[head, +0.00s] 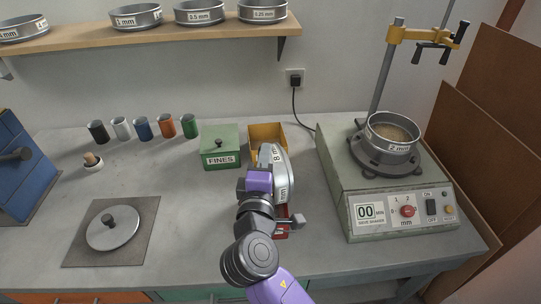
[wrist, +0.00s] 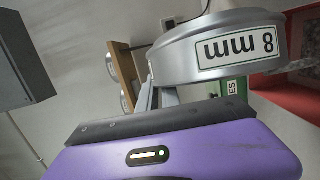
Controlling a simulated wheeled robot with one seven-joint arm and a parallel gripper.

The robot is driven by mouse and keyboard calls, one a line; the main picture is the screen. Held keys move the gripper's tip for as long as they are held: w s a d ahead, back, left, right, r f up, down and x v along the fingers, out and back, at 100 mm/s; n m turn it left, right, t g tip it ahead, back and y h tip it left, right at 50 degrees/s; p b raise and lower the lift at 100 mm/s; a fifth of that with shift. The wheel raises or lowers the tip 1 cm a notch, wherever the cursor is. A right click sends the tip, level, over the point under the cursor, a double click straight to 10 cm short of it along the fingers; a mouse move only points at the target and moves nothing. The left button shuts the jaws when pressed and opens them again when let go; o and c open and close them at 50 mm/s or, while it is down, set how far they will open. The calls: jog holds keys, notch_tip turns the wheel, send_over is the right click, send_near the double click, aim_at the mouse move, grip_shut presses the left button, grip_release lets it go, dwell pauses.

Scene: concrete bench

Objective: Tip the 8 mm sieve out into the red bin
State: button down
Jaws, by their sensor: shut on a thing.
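The 8 mm sieve (head: 281,178) is a silver ring with a white label, tipped up on its side above the bench. In the wrist view the sieve (wrist: 215,48) fills the upper right, its label upside down. My gripper (head: 264,163) is shut on the sieve's rim at its left side; the gripper's fingers (wrist: 158,95) show in the wrist view too. The red bin (head: 282,232) lies below, mostly hidden by my arm and the sieve. A red surface (wrist: 293,98) shows at the wrist view's right. The sieve's inside is hidden.
A green FINES box (head: 220,148) and a yellow bin (head: 266,132) stand behind the sieve. A shaker (head: 385,210) carrying a 2 mm sieve (head: 391,135) stands right. A round lid (head: 112,230) lies on a mat left.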

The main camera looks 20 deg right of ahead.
jog(key=a+f+n+t+b, duration=0.1)
jog(key=a+n+t+b, duration=0.1)
jog(key=a+n, duration=0.3)
jog(key=shift+w+a+f+n+b, duration=0.3)
jog(key=shift+w+a+n+b, duration=0.15)
jog(key=shift+a, duration=0.4)
dwell(0.3)
jog(key=shift+a, duration=0.1)
dwell(1.1)
jog(key=s+d+r+m+g+y+p, duration=0.1)
jog(key=d+r+m+g+p, duration=0.1)
jog(key=d+m+p, duration=0.4)
jog(key=s+d+r+m+g+p, duration=0.1)
jog(key=d+m+g+p, duration=0.15)
jog(key=d+m, duration=0.35)
jog(key=d+f+m+y+p, duration=0.5)
jog(key=d+m, duration=0.2)
jog(key=d, duration=0.1)
jog(key=shift+s+d+f+y, duration=0.25)
jog(key=shift+s+f+y, duration=0.05)
jog(key=shift+f+y, duration=0.1)
